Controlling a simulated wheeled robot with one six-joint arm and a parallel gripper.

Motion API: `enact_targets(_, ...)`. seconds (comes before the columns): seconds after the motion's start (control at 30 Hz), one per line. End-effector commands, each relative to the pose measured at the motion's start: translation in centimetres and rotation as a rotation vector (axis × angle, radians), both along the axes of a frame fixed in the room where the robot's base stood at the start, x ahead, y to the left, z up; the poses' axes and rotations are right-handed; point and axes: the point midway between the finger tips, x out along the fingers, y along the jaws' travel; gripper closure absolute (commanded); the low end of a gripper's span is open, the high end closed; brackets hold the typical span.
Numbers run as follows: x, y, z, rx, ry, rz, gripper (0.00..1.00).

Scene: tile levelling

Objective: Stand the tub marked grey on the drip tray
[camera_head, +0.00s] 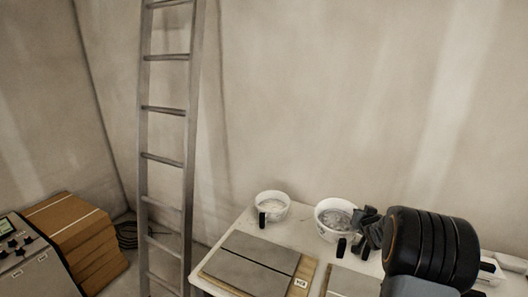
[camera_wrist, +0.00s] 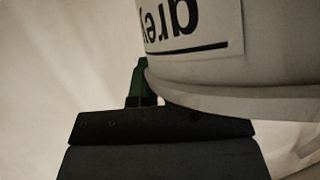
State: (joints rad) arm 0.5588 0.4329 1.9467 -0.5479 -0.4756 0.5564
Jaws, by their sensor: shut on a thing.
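The tub marked grey (camera_wrist: 215,45) fills the upper right of the wrist view, its label upside down there. My gripper (camera_wrist: 143,88) is shut on it; the exact grip point is partly hidden. In the head view my gripper (camera_head: 364,229) is at the right side of a white tub with grey contents (camera_head: 335,212), which appears to be this same tub. Whether its base touches the table cannot be told. A second white tub (camera_head: 273,204) with pale contents and a black tag stands to its left, apart. I cannot make out the drip tray for sure.
The white table (camera_head: 240,226) bears a grey tile pair (camera_head: 250,265) on a wooden board, and another tile (camera_head: 350,284) to its right. White items (camera_head: 510,263) lie at the far right, partly hidden by my arm. A ladder (camera_head: 165,160) leans on the wall.

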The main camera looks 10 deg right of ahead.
Motion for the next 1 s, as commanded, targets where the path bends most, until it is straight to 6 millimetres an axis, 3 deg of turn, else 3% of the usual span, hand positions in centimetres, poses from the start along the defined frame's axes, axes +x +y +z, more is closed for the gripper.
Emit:
enact_targets(0.17,-1.0,2.1,-1.2,-0.005,-0.005,0.057,1.00)
enact_targets(0.23,-1.4,3.9,-1.6,-0.005,-0.003,0.098,1.00)
enact_targets(0.7,-5.9,21.4,-3.1,0.011,0.010,0.470,1.00)
enact_targets(0.83,-6.8,24.5,-3.0,0.011,0.014,0.537,1.00)
enact_targets(1.0,-6.9,26.7,-2.3,0.005,0.003,0.585,1.00)
